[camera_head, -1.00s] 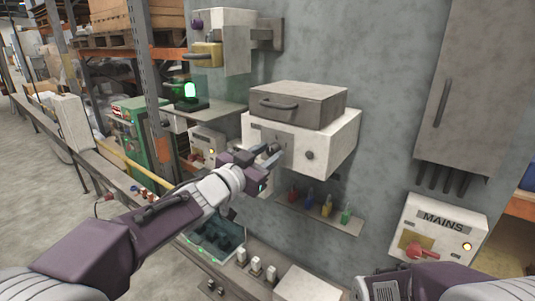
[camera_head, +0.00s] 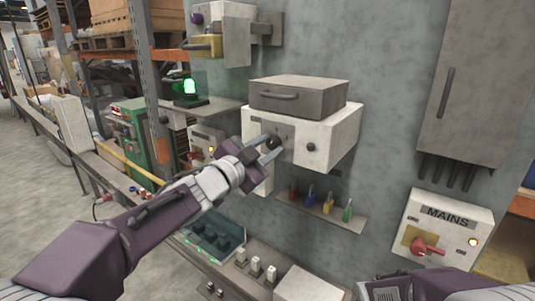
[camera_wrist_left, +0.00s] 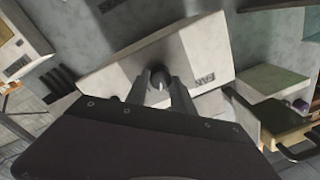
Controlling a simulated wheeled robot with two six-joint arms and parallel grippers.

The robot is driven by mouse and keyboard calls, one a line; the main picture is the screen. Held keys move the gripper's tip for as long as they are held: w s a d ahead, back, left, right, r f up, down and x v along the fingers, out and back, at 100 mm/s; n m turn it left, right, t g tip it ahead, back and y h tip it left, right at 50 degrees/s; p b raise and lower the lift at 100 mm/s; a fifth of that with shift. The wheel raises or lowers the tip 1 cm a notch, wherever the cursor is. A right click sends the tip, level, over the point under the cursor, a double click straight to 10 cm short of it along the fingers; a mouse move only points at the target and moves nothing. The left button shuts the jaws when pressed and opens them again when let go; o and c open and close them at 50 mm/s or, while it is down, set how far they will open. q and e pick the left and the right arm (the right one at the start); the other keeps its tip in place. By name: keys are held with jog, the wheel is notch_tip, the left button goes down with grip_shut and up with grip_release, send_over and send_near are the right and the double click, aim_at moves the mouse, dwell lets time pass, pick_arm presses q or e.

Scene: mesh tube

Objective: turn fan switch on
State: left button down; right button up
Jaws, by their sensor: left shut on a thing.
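The fan switch is a dark round knob (camera_head: 273,143) on the front of a white box (camera_head: 330,140) on the grey wall. In the left wrist view the knob (camera_wrist_left: 158,79) sits between my fingertips, and a FAN label (camera_wrist_left: 201,80) shows on the box face beside it. My left gripper (camera_head: 268,144) reaches the box from the lower left and is shut on the knob. A lighter mark shows on the knob, but its exact angle is hard to tell. Part of my right arm shows at the bottom right; its gripper is out of view.
A second dark knob (camera_head: 311,147) is on the same box, right of the gripper. A grey case with a handle (camera_head: 298,95) sits on top. Below is a shelf (camera_head: 318,213) with several small coloured items. A MAINS box (camera_head: 448,228) with a red handle is at the right.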

pick_arm(q)
jog(key=m+b, duration=0.2)
jog(key=m, duration=0.2)
jog(key=shift+f, duration=0.15)
jog(key=shift+m+b, duration=0.6)
jog(key=shift+m, duration=1)
jog(key=shift+h, duration=0.3)
jog(key=c, duration=1.1)
grip_release()
jog(key=shift+w, duration=0.1)
jog(key=b+v, duration=0.1)
jog(key=v, duration=0.8)
